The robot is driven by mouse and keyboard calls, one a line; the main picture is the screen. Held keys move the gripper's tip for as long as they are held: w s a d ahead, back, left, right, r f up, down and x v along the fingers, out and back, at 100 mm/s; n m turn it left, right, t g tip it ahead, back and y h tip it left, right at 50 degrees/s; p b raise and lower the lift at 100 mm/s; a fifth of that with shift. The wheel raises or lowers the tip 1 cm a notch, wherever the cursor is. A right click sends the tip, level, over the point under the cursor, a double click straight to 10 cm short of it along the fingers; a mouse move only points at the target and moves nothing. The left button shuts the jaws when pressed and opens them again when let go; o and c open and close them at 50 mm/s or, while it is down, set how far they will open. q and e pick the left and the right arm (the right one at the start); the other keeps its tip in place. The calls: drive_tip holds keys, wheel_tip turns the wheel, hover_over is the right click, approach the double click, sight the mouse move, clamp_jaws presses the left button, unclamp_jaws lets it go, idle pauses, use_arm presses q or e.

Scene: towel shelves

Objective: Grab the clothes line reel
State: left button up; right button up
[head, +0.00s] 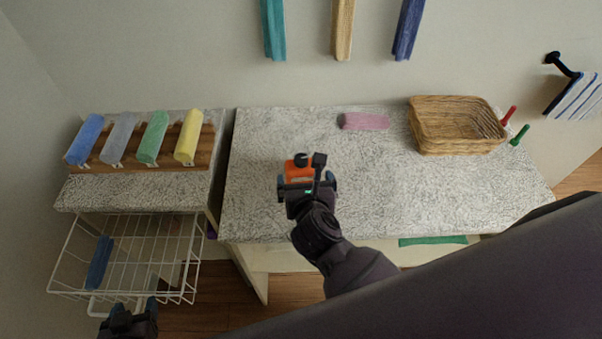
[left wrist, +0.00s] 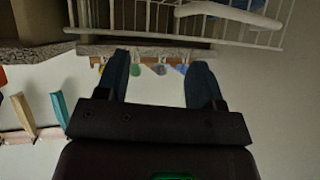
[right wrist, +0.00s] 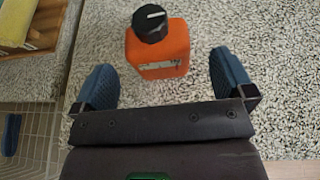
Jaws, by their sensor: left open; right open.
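The clothes line reel appears to be the orange block with a black round knob. It stands on the speckled counter (head: 270,215) in the head view (head: 297,166), partly hidden by my right gripper (head: 306,180). In the right wrist view the reel (right wrist: 158,50) lies just ahead and between the fingers, with counter visible on both sides. The right gripper is open, fingers apart from it. My left gripper (head: 130,308) is open and empty at the lower left, near the wire basket's front.
A pink towel (head: 365,121) and wicker basket (head: 422,132) lie on the counter's back part. Rolled towels (head: 152,138) sit on a wooden rack at left, above a white wire basket (head: 190,262). The counter left of the reel is clear.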

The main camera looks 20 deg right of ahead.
sight(302, 175)
drive_tip(key=shift+x, duration=2.6)
drive_tip(key=shift+a+f, duration=0.15)
drive_tip(key=shift+a, duration=0.05)
drive_tip(key=c, duration=0.9)
